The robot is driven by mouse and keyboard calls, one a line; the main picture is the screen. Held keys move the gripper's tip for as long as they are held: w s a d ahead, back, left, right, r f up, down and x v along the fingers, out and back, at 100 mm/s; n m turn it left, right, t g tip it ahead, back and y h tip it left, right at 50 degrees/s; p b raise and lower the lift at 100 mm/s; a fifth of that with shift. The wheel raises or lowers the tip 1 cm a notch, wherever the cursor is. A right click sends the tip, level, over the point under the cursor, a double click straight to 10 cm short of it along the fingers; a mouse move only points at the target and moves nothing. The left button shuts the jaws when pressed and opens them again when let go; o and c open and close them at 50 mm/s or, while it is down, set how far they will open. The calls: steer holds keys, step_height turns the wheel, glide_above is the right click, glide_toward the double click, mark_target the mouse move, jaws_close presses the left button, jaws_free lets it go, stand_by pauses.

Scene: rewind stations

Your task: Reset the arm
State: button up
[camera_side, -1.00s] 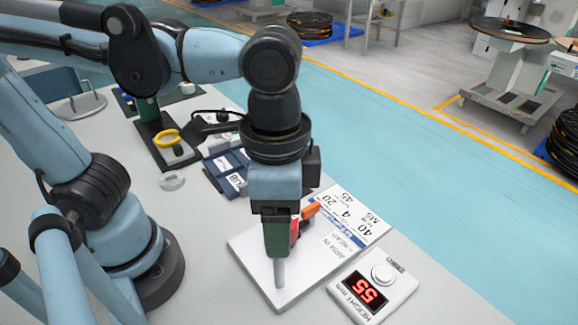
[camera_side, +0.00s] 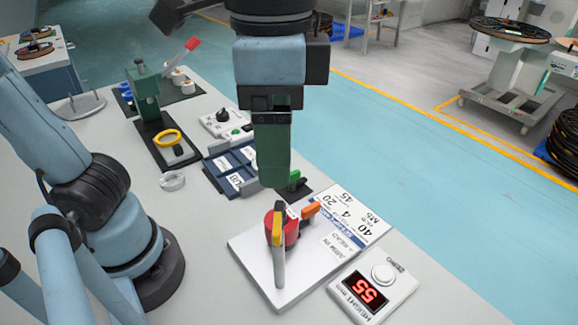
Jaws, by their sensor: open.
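On the plate below stands a small fixture with a red round part (camera_side: 290,230), an orange piece (camera_side: 309,211) and an upright grey and yellow post (camera_side: 278,250). The fingers are apart from the fixture, with a gap under them. The gap between the fingers is not visible from this side.
A height display (camera_side: 365,291) reading 55 sits at the front right. A printed card (camera_side: 352,217) lies by the plate.

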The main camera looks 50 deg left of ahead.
steer(key=w+a+f+n+t, duration=0.3)
steer(key=w+a+f, duration=0.2)
steer(key=a+f, duration=0.2)
steer(key=w+a+f+n+t, duration=0.4)
steer(key=a+f, duration=0.3)
steer(key=a, duration=0.3)
steer(key=shift+w+f, duration=0.2)
steer(key=shift+w, duration=0.5)
